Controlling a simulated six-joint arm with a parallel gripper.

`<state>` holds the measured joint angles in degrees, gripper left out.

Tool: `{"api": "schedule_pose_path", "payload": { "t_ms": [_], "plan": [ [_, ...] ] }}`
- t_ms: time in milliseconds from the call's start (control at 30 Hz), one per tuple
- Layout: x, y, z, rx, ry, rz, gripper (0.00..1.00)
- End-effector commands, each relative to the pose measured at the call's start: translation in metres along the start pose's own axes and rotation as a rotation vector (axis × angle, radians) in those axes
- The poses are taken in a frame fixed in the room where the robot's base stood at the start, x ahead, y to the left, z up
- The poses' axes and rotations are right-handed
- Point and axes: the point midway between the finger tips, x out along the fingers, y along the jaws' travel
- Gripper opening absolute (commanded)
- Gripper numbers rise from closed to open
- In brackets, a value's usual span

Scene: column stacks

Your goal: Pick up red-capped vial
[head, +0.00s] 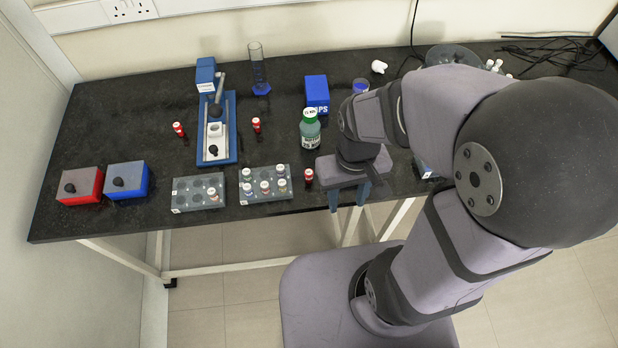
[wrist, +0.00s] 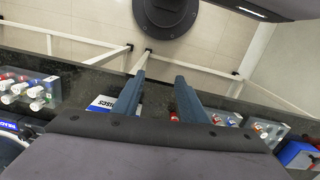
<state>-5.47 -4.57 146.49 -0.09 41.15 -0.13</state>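In the head view, three small red vials stand upright on the black bench: one left of the blue instrument (head: 179,129), one right of it (head: 257,125), and one (head: 308,177) beside the right end of the filled rack. A small red object (wrist: 174,117) shows near the base of the right finger, partly hidden.
A filled vial rack (head: 265,197) and an emptier rack (head: 186,207) sit along the front edge. A green bottle (head: 310,133) and a blue box (head: 316,92) stand behind. Red (head: 80,198) and blue (head: 127,191) boxes are at left. A blue-white box (wrist: 113,104) lies near my left finger.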

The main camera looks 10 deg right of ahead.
Motion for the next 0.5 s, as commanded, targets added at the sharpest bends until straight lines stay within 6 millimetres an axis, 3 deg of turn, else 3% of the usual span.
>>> {"api": "schedule_pose_path", "payload": {
  "t_ms": [33,167,267,400,500],
  "plan": [
    [0.022,-0.009,-0.005,-0.041,-0.018,0.002,0.38],
    [0.039,-0.035,-0.046,-0.134,0.000,0.007,0.38],
    [0.033,-0.051,-0.081,-0.114,0.028,0.006,0.38],
    [-0.001,-0.058,-0.123,0.080,0.084,-0.009,0.38],
    [-0.010,-0.059,-0.127,0.208,0.081,-0.014,0.38]
  ]
}}
